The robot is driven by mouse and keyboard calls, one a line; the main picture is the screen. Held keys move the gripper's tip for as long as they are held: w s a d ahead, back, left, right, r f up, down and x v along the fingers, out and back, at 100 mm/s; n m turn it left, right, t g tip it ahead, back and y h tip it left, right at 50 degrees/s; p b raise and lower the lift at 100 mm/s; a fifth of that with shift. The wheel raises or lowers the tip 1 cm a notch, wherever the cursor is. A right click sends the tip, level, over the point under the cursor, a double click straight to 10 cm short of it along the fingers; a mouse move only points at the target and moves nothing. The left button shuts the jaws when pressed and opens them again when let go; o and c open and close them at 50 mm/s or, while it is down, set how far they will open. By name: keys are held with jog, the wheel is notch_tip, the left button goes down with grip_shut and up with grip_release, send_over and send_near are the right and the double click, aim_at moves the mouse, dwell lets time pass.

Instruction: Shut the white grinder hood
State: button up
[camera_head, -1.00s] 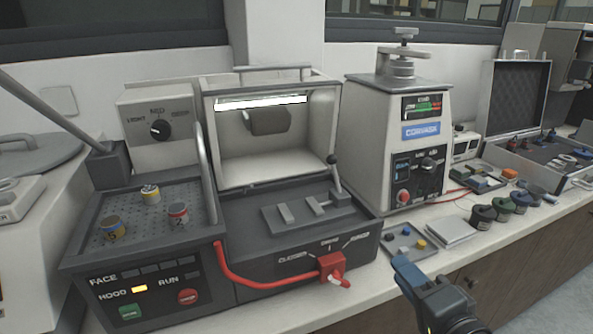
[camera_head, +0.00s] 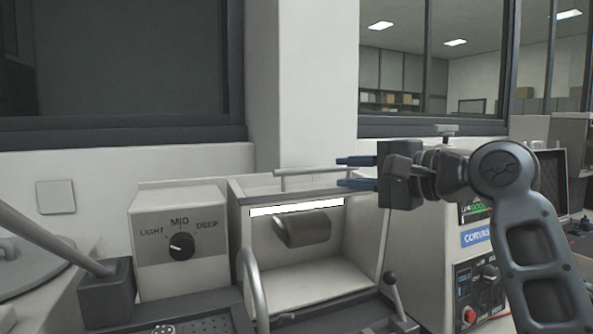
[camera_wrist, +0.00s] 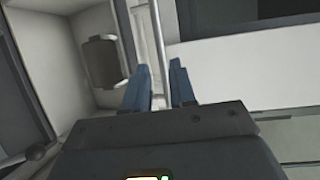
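The white grinder hood (camera_head: 237,200) stands raised, with its lit, pale inside and a dark grinding head (camera_head: 308,229) showing. Its thin grey handle bar (camera_head: 300,171) runs along the top front edge. My gripper (camera_head: 340,172) is at the bar's right end, with one blue finger above the bar's level and one below. In the wrist view the bar (camera_wrist: 158,40) runs toward the gap between the two blue fingers (camera_wrist: 161,78). The fingers are apart; contact with the bar cannot be told.
A box with a LIGHT/MID/DEEP knob (camera_head: 182,246) stands left of the hood. A curved grey rail (camera_head: 252,283) and a black-knobbed lever (camera_head: 394,290) rise in front. The white press (camera_head: 473,275) stands close on the right, partly behind my arm.

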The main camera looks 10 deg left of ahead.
aim_at(319, 171)
jog(key=shift+p+x, duration=0.5)
jog(key=shift+x, duration=3.45)
jog(key=shift+r, duration=0.1)
jog(key=shift+c, duration=0.5)
grip_shut()
